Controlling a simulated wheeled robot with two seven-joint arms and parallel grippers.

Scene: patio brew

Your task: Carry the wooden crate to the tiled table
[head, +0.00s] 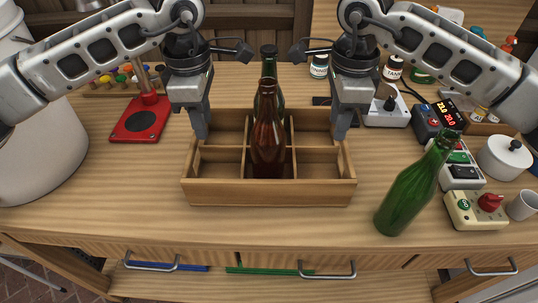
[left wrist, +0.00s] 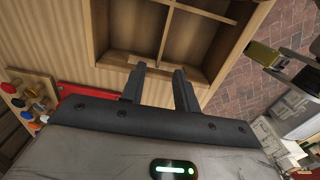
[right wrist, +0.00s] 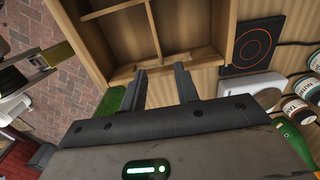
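The wooden crate (head: 270,193) sits on the wooden bench, divided into compartments. A brown bottle (head: 268,135) stands in it, with a dark green bottle (head: 268,58) right behind. My left gripper (head: 203,133) is at the crate's left end; its fingers (left wrist: 160,84) are apart at the end wall's rim. My right gripper (head: 341,132) is at the right end; its fingers (right wrist: 160,84) are also apart at the rim. Both look open, and the crate rests on the bench. The crate's rim also shows in the left wrist view (left wrist: 112,60). I cannot make out the tiled table.
A green bottle (head: 408,195) stands on the bench right of the crate. Switch boxes (head: 475,210), a white pot (head: 504,157) and a mug (head: 523,205) crowd the right. A red stand (head: 141,118) and a large pale vessel (head: 40,150) are at left. The bench front is clear.

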